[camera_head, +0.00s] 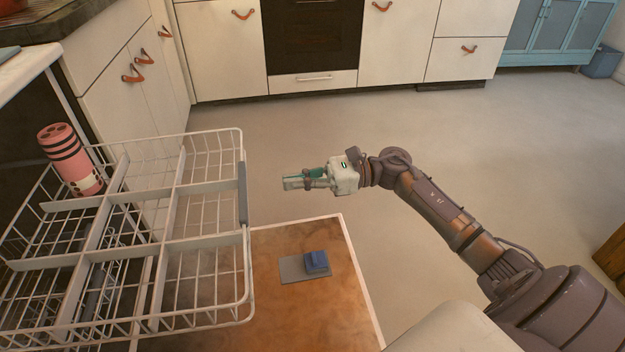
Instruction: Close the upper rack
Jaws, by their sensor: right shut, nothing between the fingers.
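The upper rack (176,187) is a white wire dishwasher rack on the left, pulled out over the open door. Its front edge carries a grey handle strip (242,194) facing right. A pink cylinder with black bands (69,157) stands tilted in its far left part. My right gripper (292,183) is shut and empty, to the right of the rack's front edge and apart from it, pointing left. My left gripper is not in view.
The dishwasher door (350,262) lies open below the rack, with a blue block (316,261) on a grey plate on it. White cabinets (218,45) with leather pulls and a dark oven (311,30) stand at the back. The floor (450,140) between is clear.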

